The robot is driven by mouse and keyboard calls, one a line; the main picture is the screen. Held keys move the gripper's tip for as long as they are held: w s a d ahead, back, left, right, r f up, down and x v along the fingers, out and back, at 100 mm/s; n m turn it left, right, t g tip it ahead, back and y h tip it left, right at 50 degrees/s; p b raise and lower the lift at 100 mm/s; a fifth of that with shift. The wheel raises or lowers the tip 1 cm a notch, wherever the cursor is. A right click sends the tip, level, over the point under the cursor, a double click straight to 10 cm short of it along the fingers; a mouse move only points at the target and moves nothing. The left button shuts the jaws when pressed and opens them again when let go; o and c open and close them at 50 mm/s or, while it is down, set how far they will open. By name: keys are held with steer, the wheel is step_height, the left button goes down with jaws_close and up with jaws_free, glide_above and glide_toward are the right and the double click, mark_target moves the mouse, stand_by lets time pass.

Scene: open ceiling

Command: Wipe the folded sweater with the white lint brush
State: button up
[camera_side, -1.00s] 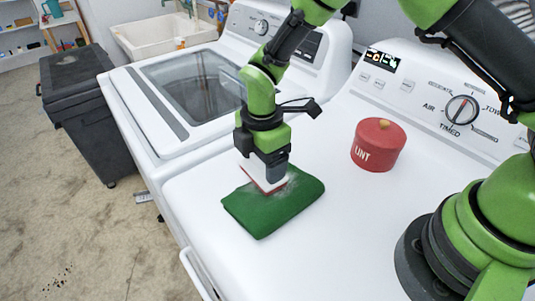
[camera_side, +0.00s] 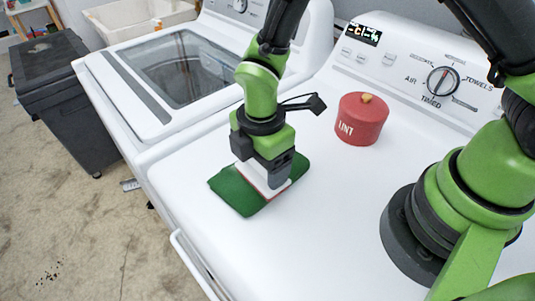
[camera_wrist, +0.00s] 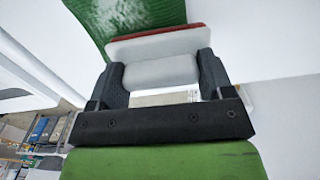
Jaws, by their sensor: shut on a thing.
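The folded green sweater (camera_side: 233,192) lies flat on top of the white dryer. My gripper (camera_side: 273,172) is over its right part, pointing down, and is shut on the white lint brush (camera_side: 256,181). The brush has a red edge along its underside and appears to rest on the sweater. In the wrist view the brush (camera_wrist: 160,72) sits between both fingers of my gripper (camera_wrist: 162,82), with part of the green sweater (camera_wrist: 120,14) beyond it. The brush's bristle face is hidden.
A red canister marked LINT (camera_side: 361,119) stands on the dryer (camera_side: 330,215) to the right of the sweater. A top-load washer (camera_side: 150,100) is at left, a dark lidded bin (camera_side: 60,90) beyond it. The dryer top in front is clear.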

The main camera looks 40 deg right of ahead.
steer(key=shift+w, duration=3.6)
step_height(320, 180, up, 8)
steer(key=shift+r, duration=0.1)
steer(key=shift+s, duration=0.1)
